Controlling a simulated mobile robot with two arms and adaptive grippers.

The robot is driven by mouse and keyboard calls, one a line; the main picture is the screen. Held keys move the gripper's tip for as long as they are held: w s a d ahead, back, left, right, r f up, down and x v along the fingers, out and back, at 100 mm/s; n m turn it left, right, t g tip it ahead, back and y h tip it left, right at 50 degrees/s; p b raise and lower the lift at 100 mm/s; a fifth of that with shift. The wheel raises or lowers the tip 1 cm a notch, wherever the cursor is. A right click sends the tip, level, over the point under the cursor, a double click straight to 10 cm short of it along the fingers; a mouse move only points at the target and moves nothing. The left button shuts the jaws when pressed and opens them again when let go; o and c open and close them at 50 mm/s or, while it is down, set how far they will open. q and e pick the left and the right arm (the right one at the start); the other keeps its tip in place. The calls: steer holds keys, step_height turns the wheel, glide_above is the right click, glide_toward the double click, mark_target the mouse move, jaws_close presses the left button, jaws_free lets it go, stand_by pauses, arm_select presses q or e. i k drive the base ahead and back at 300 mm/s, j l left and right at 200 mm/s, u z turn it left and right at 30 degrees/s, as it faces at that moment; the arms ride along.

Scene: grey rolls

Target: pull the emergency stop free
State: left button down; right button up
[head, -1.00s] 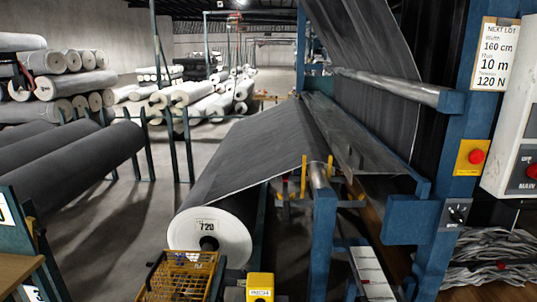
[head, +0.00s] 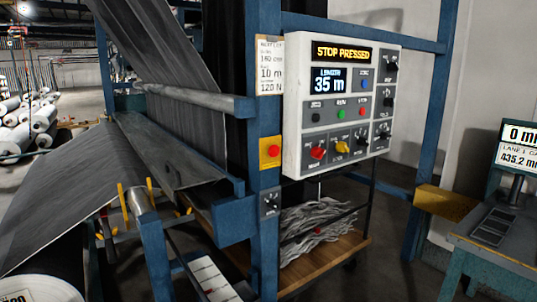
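The emergency stop is a round red button (head: 273,150) on a yellow plate (head: 270,161) fixed to the blue machine post, left of the control panel. Whether the button is sunk in cannot be told at this size. The control panel (head: 292,150) is a white box with a lit sign (head: 341,53) reading "STOP PRESSED" and a length screen (head: 328,79) reading 35 m. It carries several coloured buttons and knobs below. Neither of my grippers is in view.
A paper lot card (head: 269,65) hangs above the yellow plate, and a dark rotary switch (head: 269,201) sits below it. Grey fabric (head: 75,190) runs over the machine at left. A wooden cart (head: 325,262) holds scrap strips. A bench (head: 500,245) with a display stands right.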

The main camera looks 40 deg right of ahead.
mark_target(274, 150)
steer(key=z, duration=1.25)
